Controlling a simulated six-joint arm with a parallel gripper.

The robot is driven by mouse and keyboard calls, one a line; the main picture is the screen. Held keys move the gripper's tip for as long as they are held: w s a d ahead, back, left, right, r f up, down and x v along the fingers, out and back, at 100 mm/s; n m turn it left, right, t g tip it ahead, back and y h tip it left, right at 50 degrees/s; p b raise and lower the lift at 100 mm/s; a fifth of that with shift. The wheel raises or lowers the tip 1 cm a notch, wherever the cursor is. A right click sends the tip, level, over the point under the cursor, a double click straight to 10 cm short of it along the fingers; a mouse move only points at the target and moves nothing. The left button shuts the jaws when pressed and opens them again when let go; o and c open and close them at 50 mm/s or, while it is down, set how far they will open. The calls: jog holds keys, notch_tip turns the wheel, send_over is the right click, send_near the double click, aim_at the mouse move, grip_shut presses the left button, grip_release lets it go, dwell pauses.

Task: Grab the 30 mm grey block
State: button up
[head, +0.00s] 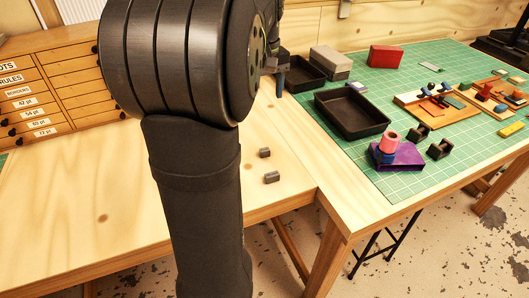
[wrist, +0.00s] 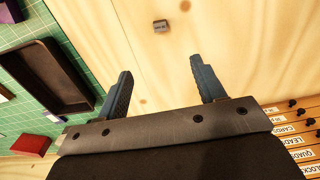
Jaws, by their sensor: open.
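Two small grey blocks lie on the bare wooden bench top in the head view, a farther one (head: 264,152) and a nearer one (head: 271,177). The nearer one looks slightly larger, but I cannot read their sizes. One grey block (wrist: 160,26) shows in the wrist view, near the top edge; I cannot tell which of the two it is. My gripper (wrist: 161,68) is open and empty, its blue-grey fingers apart, with the block beyond the gap between them. In the head view my arm hides most of the gripper; a fingertip (head: 281,86) shows beside the black tray.
Black trays (head: 352,113) stand on the green mat (head: 420,75) at the right. A purple block (head: 397,157) carries a pink roll (head: 389,141). A wooden drawer cabinet (head: 60,85) stands at the left. Bare bench surrounds the grey blocks.

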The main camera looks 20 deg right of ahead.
aim_at(263, 150)
jog(key=c, duration=0.3)
jog(key=shift+c, duration=0.2)
jog(key=f+m, duration=1.2)
jog(key=f, duration=0.1)
jog(key=f+m, duration=0.6)
jog(key=shift+a+f+m, duration=0.2)
jog(key=shift+a+m, duration=0.1)
jog(key=shift+m, duration=0.1)
